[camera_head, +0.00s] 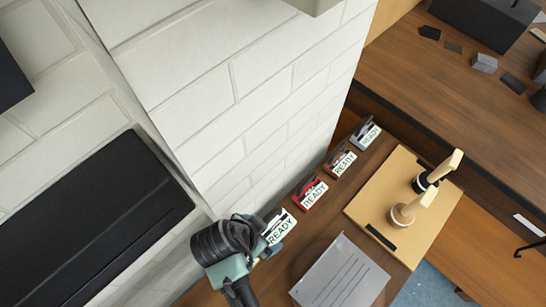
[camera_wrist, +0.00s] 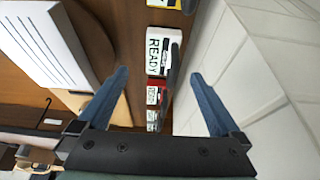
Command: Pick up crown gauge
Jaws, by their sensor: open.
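Several small stands with white READY labels line the wooden counter beside the white wall. No label names the crown gauge, so I cannot tell which it is. The nearest black-and-white stand (camera_head: 280,231) is beside my gripper (camera_head: 262,243); a red stand (camera_head: 311,194), a brown-and-dark stand (camera_head: 342,163) and a grey stand (camera_head: 367,134) follow. In the wrist view my gripper (camera_wrist: 159,74) is open and empty, its blue fingers wide apart. A black-and-white READY stand (camera_wrist: 158,48) shows ahead between and beyond the fingertips, with the red stand (camera_wrist: 153,94) lower down.
A white wall (camera_head: 270,90) runs close along the stands. A tan board (camera_head: 375,200) with two wooden-handled tools and a lined grey panel (camera_head: 340,274) are on the counter. A yellow-labelled item (camera_wrist: 166,3) is cut off at the wrist view's top.

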